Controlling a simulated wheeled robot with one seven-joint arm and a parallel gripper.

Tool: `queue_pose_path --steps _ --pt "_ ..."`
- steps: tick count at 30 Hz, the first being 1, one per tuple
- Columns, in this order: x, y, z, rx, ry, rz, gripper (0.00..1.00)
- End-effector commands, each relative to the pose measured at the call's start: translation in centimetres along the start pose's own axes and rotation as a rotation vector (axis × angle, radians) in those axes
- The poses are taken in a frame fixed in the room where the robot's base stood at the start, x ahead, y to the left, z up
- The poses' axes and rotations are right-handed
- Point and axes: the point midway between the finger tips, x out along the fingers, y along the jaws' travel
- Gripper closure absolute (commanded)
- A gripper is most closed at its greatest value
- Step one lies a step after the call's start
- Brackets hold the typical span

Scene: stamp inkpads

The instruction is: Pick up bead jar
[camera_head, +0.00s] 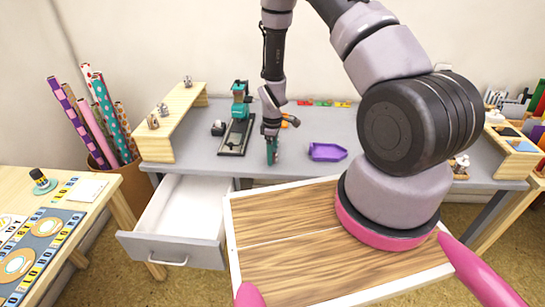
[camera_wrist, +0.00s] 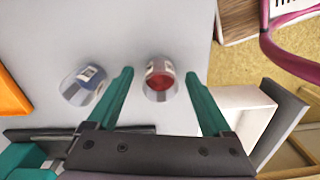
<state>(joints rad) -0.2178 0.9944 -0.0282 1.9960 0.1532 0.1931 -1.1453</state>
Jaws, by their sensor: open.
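Two small clear jars with labels show on the grey table in the wrist view. The jar with red contents (camera_wrist: 160,80) lies between the teal fingers of my gripper (camera_wrist: 158,74) as seen from the wrist. The jar with blue contents (camera_wrist: 82,86) is to its left, outside the fingers. My gripper is open and empty; I cannot tell how far above the red jar it is. In the head view my gripper (camera_head: 271,150) points down over the table near its front edge, and I cannot make out the jars there.
An open drawer (camera_head: 184,205) juts out at the table's front left. A black and teal device (camera_head: 238,125) stands left of my gripper, and a purple tray (camera_head: 327,152) lies to the right. An orange object (camera_wrist: 12,100) is at the wrist view's left edge. A wooden riser (camera_head: 160,140) stands far left.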

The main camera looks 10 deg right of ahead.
Motion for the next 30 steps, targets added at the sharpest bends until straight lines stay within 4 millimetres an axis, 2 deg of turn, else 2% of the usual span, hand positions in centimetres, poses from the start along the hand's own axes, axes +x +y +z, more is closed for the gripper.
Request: queue_pose_path --steps 2,3,5,9,20,25,30 --pt "0.0 0.0 0.0 0.000 0.000 0.000 0.16" --pt "0.0 0.0 0.0 0.000 0.000 0.000 0.24" --pt "0.0 0.0 0.0 0.000 0.000 0.000 0.47" --pt "-0.1 0.0 0.0 0.000 0.000 0.000 1.00" --pt "-0.6 0.0 0.0 0.001 0.001 0.000 1.00" --pt "-2.8 0.0 -0.1 0.001 0.002 0.002 1.00" --pt "-6.4 0.0 -0.1 0.000 0.004 0.004 1.00"
